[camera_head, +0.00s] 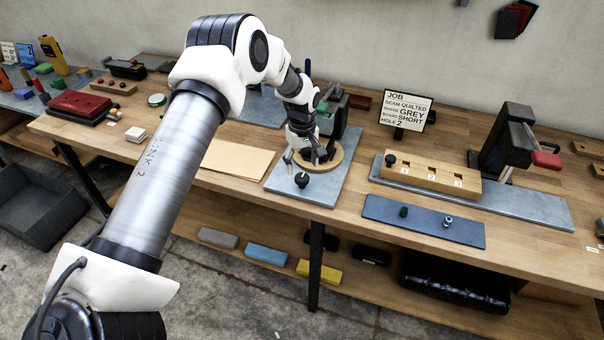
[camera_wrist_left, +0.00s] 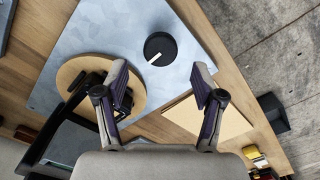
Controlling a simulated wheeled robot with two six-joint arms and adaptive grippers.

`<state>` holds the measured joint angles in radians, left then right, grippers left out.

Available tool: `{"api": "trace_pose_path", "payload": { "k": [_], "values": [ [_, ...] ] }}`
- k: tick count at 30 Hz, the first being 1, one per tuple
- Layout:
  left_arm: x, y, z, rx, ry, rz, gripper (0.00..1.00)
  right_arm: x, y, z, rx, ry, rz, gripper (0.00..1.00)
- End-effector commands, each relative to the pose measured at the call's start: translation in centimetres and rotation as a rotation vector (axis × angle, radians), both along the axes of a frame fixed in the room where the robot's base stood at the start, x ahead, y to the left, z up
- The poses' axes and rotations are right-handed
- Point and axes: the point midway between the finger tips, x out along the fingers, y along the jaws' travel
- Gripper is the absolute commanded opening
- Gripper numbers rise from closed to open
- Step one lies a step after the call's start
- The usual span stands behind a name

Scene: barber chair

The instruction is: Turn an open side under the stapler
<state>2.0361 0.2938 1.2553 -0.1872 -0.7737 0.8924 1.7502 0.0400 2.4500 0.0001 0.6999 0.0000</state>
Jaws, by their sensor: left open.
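The stapler (camera_head: 339,118) is a dark upright machine at the back of a grey plate (camera_head: 322,190), partly hidden by my left arm. A round wooden board (camera_head: 335,159) lies at its foot, and it also shows in the left wrist view (camera_wrist_left: 70,76) with black parts across it. A black knob (camera_head: 301,180) stands on the plate's front part; its white pointer line shows in the left wrist view (camera_wrist_left: 159,48). My left gripper (camera_head: 302,156) is open and empty above the plate, between board and knob. Its spread fingers (camera_wrist_left: 161,88) show no contact with the knob. My right gripper is out of view.
Tan sheets (camera_head: 237,158) lie left of the plate. At right are a numbered wooden block (camera_head: 424,176), a blue mat (camera_head: 424,220) with two small pieces, and a press (camera_head: 505,140) with a red handle.

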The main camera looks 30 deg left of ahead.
Motion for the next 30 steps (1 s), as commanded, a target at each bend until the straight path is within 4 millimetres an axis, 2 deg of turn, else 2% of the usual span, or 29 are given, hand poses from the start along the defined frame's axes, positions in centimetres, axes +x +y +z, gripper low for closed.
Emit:
{"api": "trace_pose_path", "payload": {
  "k": [1, 3, 6, 11, 26, 29, 30],
  "values": [
    [0.1, 0.0, 1.5, -0.001, -0.004, 0.0, 0.69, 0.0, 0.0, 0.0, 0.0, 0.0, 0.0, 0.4],
    [0.1, 0.0, 3.2, -0.001, -0.003, 0.0, 0.69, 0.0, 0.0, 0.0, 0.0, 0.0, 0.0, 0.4],
    [0.1, 0.0, 5.2, -0.001, -0.001, 0.0, 0.69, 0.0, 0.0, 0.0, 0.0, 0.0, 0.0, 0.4],
    [0.0, 0.0, 6.7, -0.001, 0.003, 0.0, 0.69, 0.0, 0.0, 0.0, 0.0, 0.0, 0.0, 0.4],
    [0.0, 0.1, 6.7, 0.0, 0.004, 0.0, 0.69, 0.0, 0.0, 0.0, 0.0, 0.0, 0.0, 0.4],
    [-0.6, -0.2, 4.6, 0.002, 0.033, -0.005, 0.69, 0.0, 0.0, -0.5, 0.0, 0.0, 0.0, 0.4],
    [-1.1, -0.6, 2.8, 0.009, 0.06, -0.015, 0.69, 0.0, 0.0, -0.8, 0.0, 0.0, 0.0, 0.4]
  ]
}}
